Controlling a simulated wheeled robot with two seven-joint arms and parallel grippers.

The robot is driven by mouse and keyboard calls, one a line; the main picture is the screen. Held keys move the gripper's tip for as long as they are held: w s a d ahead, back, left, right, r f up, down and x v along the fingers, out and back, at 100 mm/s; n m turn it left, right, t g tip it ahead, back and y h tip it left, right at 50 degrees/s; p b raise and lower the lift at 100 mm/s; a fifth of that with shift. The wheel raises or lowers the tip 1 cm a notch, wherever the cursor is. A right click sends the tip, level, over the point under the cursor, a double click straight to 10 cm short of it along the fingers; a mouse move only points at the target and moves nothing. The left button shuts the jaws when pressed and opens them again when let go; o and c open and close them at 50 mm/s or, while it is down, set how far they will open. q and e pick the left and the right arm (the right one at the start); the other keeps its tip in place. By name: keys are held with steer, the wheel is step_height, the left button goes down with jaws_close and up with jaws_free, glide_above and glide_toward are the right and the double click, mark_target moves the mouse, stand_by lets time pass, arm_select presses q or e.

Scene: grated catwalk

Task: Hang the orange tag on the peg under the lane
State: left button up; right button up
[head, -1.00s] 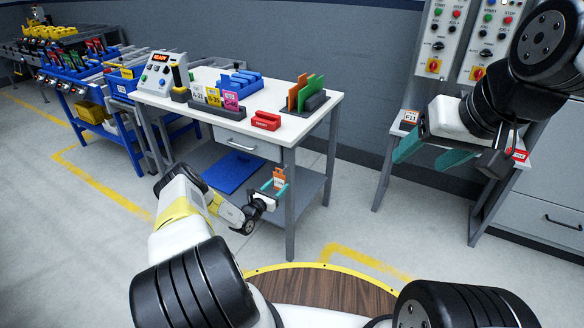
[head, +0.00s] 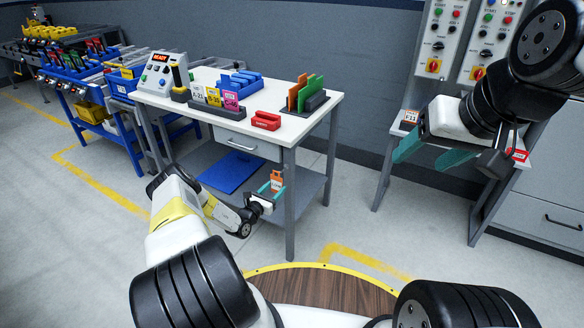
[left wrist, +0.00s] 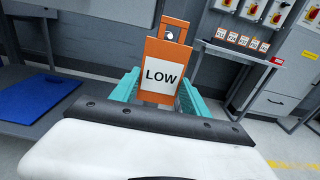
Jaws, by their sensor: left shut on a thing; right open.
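The orange tag (head: 277,181) is upright in my left gripper (head: 271,192), beside the white workbench's lower shelf. In the left wrist view the orange tag (left wrist: 163,55) shows a white label reading LOW and a holed top tab. The teal fingers of my left gripper (left wrist: 160,95) are on either side of its lower part. My right gripper (head: 430,152) is open and empty in front of the right-hand stand. A blue rack with lanes (head: 88,76) stands at the far left; I cannot make out a peg under a lane.
The white workbench (head: 225,118) carries a READY panel, label cards, a red block and upright coloured plates. A blue mat (head: 231,172) lies on its lower shelf. The stand at right holds orange cards (head: 410,117) below control boxes. Floor between bench and stand is clear.

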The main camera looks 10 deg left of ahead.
arm_select(q)
steer(key=shift+v, duration=1.05)
steer(key=shift+s, duration=0.2)
